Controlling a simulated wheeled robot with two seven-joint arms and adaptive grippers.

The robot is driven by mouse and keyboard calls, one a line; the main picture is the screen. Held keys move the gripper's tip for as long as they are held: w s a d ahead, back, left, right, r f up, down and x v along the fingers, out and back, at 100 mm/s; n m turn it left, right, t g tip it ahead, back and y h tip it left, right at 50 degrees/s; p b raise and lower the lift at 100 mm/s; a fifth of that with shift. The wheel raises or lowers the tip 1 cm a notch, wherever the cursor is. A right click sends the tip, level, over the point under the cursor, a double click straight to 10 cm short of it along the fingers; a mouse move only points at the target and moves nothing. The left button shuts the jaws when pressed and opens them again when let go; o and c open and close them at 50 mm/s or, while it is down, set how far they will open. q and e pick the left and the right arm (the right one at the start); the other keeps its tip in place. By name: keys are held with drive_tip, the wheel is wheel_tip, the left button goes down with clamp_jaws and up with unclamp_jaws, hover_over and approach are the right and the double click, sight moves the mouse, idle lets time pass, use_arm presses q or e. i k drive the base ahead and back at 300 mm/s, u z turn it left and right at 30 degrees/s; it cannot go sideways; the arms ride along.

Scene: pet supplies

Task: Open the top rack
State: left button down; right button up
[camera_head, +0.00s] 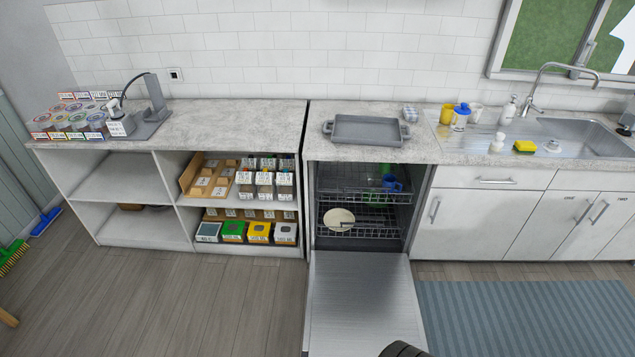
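The dishwasher (313,205) stands open under the counter, its door (360,300) folded down flat toward me. The top rack (345,196) is a wire rack inside the dishwasher, and it appears pushed in. A blue mug (391,185) and something green sit on its right side. The lower rack (375,232) sits below it, with a cream plate or bowl (339,219) at its left. Neither of my grippers can be made out. A dark rounded part, possibly mine, shows at the bottom edge.
A grey tray (366,131) lies on the counter above the dishwasher. The sink (580,135), with bottles and a yellow sponge (524,147), is to the right. Open shelves with boxes stand left. A blue striped mat (525,315) lies right of the door. The floor left of the door is clear.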

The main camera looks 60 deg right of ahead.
sight(368, 188)
drive_tip(key=u, duration=0.1)
drive_tip(key=i, duration=1.1)
drive_tip(key=z, duration=0.7)
drive_tip(key=i, duration=0.75)
drive_tip(key=z, duration=0.8)
